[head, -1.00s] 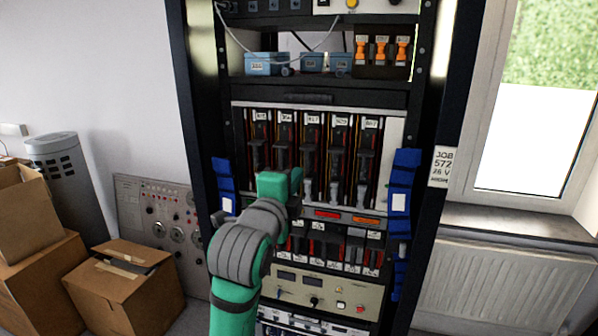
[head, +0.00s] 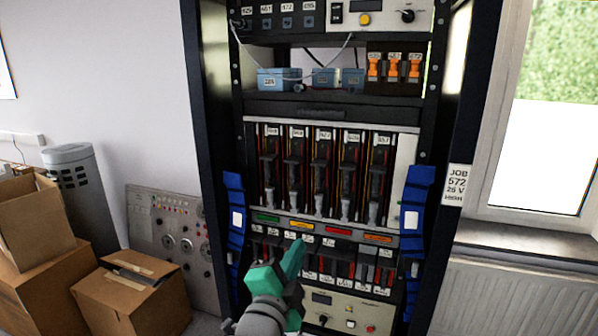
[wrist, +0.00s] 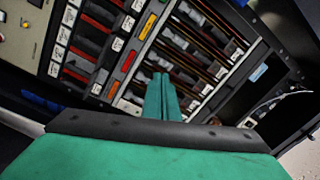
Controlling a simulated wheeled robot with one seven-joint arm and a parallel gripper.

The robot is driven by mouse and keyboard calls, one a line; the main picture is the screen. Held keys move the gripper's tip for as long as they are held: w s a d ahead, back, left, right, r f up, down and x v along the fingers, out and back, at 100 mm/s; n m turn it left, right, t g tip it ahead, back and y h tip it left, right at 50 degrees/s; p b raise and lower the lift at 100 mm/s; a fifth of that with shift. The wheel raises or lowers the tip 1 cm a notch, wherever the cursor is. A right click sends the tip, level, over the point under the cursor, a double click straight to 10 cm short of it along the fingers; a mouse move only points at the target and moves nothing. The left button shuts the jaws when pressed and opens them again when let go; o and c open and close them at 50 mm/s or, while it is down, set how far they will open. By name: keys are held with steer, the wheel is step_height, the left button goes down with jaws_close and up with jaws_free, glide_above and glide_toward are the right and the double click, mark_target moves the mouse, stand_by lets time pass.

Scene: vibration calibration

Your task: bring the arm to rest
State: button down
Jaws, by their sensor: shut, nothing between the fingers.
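My gripper (head: 298,246) is green and stands in front of the lower middle of a tall black equipment rack (head: 210,130). In the wrist view its two green fingers (wrist: 162,80) lie together, with nothing between them. They point toward the rack's rows of labelled modules. My arm enters from the bottom edge of the head view, with a grey joint behind the hand. The gripper overlaps the lower row of small modules (head: 330,268) in the head view. I cannot tell how far its tips are from the rack; no contact is clear.
Blue holders (head: 234,220) line the rack's left side, and more blue holders (head: 416,205) its right. Cardboard boxes (head: 130,300), a grey cylindrical unit (head: 80,190) and a grey panel (head: 170,240) stand left. A radiator (head: 515,295) and window are right.

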steer(key=s+f+n+y, duration=0.2)
steer(key=s+f+n, duration=0.25)
steer(key=f, duration=0.55)
steer(key=s+d+f+n+y, duration=0.1)
steer(key=s+f+n, duration=0.4)
steer(key=f, duration=0.5)
steer(key=s+f+n+y, duration=0.25)
steer(key=s+f, duration=0.35)
steer(key=f, duration=0.3)
steer(key=s+f+n+g, duration=0.1)
steer(key=s+f+n, duration=0.1)
steer(key=s, duration=1.2)
steer(key=s+f+n+g, duration=0.1)
steer(key=s+f, duration=0.4)
steer(key=s, duration=0.9)
steer(key=shift+a+f+n, duration=0.15)
steer(key=shift+n, duration=0.55)
steer(key=shift+s+h, duration=0.15)
steer(key=shift+h, duration=0.1)
